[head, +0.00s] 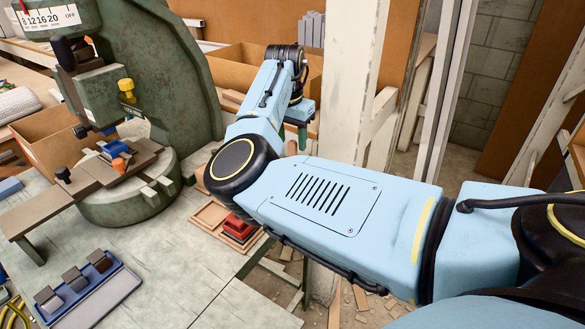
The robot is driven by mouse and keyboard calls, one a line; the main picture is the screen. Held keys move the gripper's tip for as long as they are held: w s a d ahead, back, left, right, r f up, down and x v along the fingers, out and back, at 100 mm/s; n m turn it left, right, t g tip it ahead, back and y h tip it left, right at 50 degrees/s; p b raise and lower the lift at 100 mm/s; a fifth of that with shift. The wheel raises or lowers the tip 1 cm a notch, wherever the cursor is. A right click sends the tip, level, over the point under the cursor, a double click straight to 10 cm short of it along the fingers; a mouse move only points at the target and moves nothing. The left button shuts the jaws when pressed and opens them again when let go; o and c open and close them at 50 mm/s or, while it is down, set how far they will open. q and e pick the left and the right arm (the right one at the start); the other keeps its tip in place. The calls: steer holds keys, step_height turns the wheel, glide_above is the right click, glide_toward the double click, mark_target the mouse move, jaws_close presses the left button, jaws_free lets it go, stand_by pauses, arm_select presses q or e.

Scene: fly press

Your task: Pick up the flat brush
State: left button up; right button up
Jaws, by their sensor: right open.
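I cannot make out a flat brush anywhere in the head view; it may be hidden behind my right arm or out of frame. My right arm crosses the picture from the right and bends upward at the elbow. My right gripper (299,136) hangs at its far end, pointing down beside the pale post. It is small and partly covered by my arm, but it is open, and I see nothing held in it. My left gripper is not in view.
A green fly press (160,70) stands on the workbench (150,265) at left. A blue tray (108,282) with grey blocks lies at the front left. A red object (239,227) sits on a wooden tray (207,217) near the elbow. A pale post (350,70) rises close to the gripper.

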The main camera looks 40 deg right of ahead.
steer(key=shift+d+f+b, duration=0.15)
steer(key=shift+f+b, duration=0.05)
steer(key=shift+f, duration=0.75)
steer(key=shift+d+f+b, duration=0.15)
steer(key=shift+f+b, duration=0.05)
steer(key=shift+f, duration=0.75)
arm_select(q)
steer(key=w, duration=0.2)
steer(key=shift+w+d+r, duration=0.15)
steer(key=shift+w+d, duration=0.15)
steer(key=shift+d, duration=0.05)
arm_select(e)
steer(key=shift+c, duration=0.5)
jaws_close()
